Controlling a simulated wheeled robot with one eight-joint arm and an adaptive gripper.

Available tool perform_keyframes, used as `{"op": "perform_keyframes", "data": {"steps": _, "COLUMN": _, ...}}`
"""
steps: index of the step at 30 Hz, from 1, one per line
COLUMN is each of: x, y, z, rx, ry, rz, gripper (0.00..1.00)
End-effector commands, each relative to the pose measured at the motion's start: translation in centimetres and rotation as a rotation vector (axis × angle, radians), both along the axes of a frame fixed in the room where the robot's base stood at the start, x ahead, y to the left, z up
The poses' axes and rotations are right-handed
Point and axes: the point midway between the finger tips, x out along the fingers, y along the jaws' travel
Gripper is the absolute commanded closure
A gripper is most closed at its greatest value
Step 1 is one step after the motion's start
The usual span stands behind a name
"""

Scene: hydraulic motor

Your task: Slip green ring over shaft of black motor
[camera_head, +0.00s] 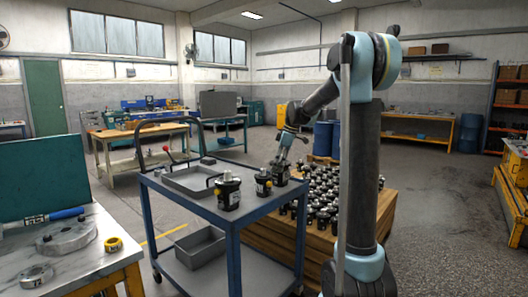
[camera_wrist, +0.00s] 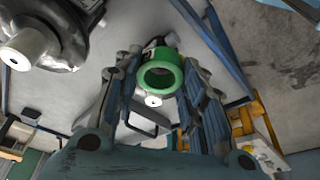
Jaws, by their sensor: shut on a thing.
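The green ring (camera_wrist: 161,72) is held between the two fingers of my gripper (camera_wrist: 158,90) in the wrist view, its hole facing the camera. A small pale round end (camera_wrist: 153,100) shows just below the ring; I cannot tell what it belongs to. A black motor with a silver shaft (camera_wrist: 28,48) is at the upper left of the wrist view, apart from the ring. In the head view, my gripper (camera_head: 283,156) is low over the cart's back right corner. Black motors stand on the cart: a larger one (camera_head: 228,193), a smaller one (camera_head: 263,183) and one under my gripper (camera_head: 279,174). The ring is too small to make out there.
The blue cart (camera_head: 205,203) also holds a grey tray (camera_head: 186,184) at its left. Many motors (camera_head: 325,190) crowd a wooden pallet (camera_head: 345,230) right behind the cart. A marble-topped table (camera_head: 75,262) is at the front left. Floor at the right is clear.

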Motion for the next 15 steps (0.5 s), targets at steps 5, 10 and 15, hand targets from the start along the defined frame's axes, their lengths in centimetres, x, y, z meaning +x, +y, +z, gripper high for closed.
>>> {"op": "perform_keyframes", "data": {"steps": 5, "x": 0.3, "y": 3.3, "z": 3.3, "rx": -0.001, "ry": 0.002, "rz": -0.029, "gripper": 0.73}}
{"op": "perform_keyframes", "data": {"steps": 10, "x": 0.4, "y": 5.9, "z": 6.0, "rx": 0.000, "ry": 0.002, "rz": -0.062, "gripper": 0.73}}
{"op": "perform_keyframes", "data": {"steps": 15, "x": 0.3, "y": 6.6, "z": 6.5, "rx": 0.000, "ry": 0.003, "rz": -0.073, "gripper": 0.73}}
